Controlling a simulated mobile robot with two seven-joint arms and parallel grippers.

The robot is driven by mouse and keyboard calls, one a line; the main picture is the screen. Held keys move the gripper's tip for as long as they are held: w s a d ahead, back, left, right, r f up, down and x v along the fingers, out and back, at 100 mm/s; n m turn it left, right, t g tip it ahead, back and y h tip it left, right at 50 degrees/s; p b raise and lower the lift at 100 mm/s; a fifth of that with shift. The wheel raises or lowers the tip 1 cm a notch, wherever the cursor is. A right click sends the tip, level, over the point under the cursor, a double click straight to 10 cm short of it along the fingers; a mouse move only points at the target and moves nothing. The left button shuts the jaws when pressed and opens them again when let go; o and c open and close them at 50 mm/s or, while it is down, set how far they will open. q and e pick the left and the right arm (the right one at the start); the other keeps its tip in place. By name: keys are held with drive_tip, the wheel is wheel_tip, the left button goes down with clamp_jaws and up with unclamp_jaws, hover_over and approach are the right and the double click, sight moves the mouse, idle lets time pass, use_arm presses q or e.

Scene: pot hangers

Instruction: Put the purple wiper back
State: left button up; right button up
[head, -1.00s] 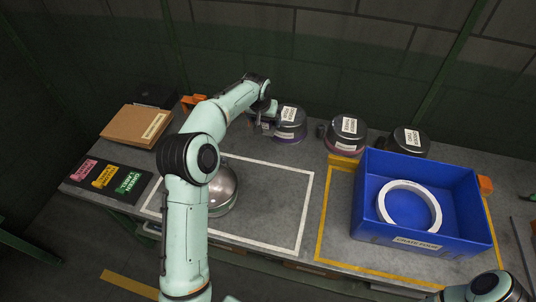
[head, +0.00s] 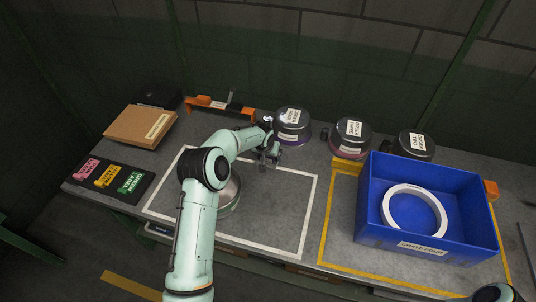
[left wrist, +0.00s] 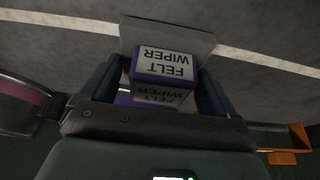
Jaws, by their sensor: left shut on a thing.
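The purple wiper (left wrist: 164,66) is a small block with purple edges and a white label reading "FELT WIPER", upside down in the left wrist view. It sits between the dark fingers of my left gripper (left wrist: 165,85), which is shut on it. A flat grey piece shows behind the block. In the head view my left gripper (head: 268,157) is over the back of the white-outlined area, in front of the purple-banded pot (head: 292,125). The wiper is too small there to make out clearly. My right gripper is out of view.
A low bar with orange ends (head: 191,103) stands at the back left. Two more pots (head: 351,136) (head: 409,145) stand to the right. A blue crate (head: 378,235) holds a white ring. A metal bowl (head: 229,192) is partly behind my left arm. The front right of the white-outlined area is clear.

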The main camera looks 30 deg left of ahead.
use_arm(q)
drive_tip(key=shift+f, duration=0.15)
drive_tip(key=o, duration=0.9)
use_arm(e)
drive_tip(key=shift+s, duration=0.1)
use_arm(q)
drive_tip(key=shift+r, duration=0.35)
drive_tip(key=b+v, duration=0.1)
drive_tip(key=v, duration=1)
drive_tip(key=shift+s+d+r+b, duration=0.1)
drive_tip(key=shift+s+r+b, duration=0.15)
drive_tip(key=shift+s+b, duration=0.05)
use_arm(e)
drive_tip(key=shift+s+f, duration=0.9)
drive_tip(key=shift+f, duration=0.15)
